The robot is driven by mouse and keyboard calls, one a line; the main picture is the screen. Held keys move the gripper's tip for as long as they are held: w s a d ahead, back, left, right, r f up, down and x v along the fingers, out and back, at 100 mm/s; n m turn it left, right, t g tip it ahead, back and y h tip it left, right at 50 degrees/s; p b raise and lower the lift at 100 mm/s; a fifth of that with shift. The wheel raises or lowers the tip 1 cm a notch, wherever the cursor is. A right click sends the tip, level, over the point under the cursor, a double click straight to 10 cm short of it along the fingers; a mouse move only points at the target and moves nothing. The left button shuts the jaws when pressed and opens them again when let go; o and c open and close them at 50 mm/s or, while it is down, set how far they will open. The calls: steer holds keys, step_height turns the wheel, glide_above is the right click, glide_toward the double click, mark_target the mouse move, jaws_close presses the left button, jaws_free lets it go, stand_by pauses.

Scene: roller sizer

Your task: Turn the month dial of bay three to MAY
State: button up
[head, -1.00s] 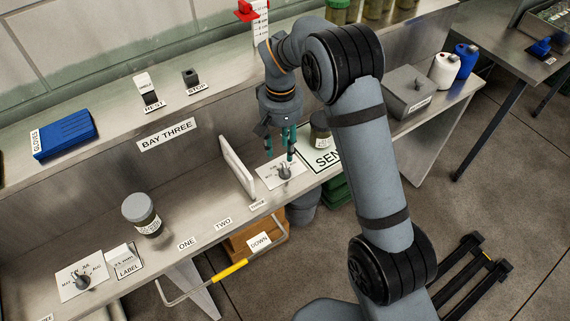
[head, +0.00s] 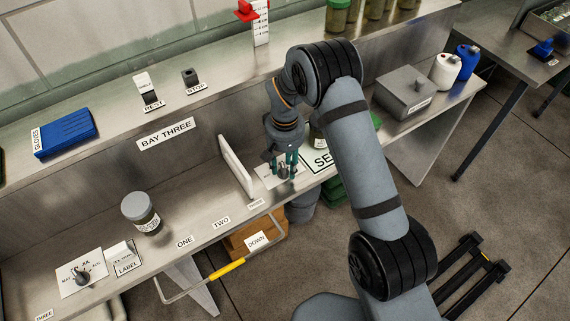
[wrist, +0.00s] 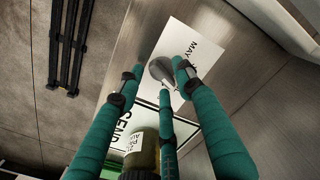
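A month dial with a grey knob (wrist: 161,68) sits on a white card (wrist: 196,45) marked MAY, seen in the wrist view. The same card shows in the head view (head: 262,170) on the bench right of an upright white panel. My gripper (head: 284,163) points down over this dial. Its teal fingers are spread on either side of the knob, apart from each other, and I cannot tell whether they touch it. The knob's pointer direction is partly hidden. A second dial (head: 82,277) with month marks sits on a card at the lower left.
The BAY THREE sign (head: 166,134) is on the bench's back riser. The white panel (head: 236,165) stands close left of my gripper. A jar (wrist: 142,155) stands near the fingers by the SEND mat (head: 318,160). A lidded jar (head: 141,212) stands further left.

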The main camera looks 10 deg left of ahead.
steer(key=shift+c, duration=1.3)
jaws_close()
steer(key=shift+n, duration=0.3)
steer(key=n+b, duration=0.1)
steer(key=n, duration=0.1)
steer(key=shift+w+a+n, duration=0.1)
steer(key=shift+n, duration=0.3)
steer(key=n+b, duration=0.1)
steer(key=n, duration=0.3)
steer(key=shift+n, duration=0.3)
steer(key=n, duration=0.4)
steer(key=shift+a, duration=0.15)
steer(key=shift+n, duration=1.8)
steer(key=shift+a+n, duration=0.1)
steer(key=shift+n, duration=0.2)
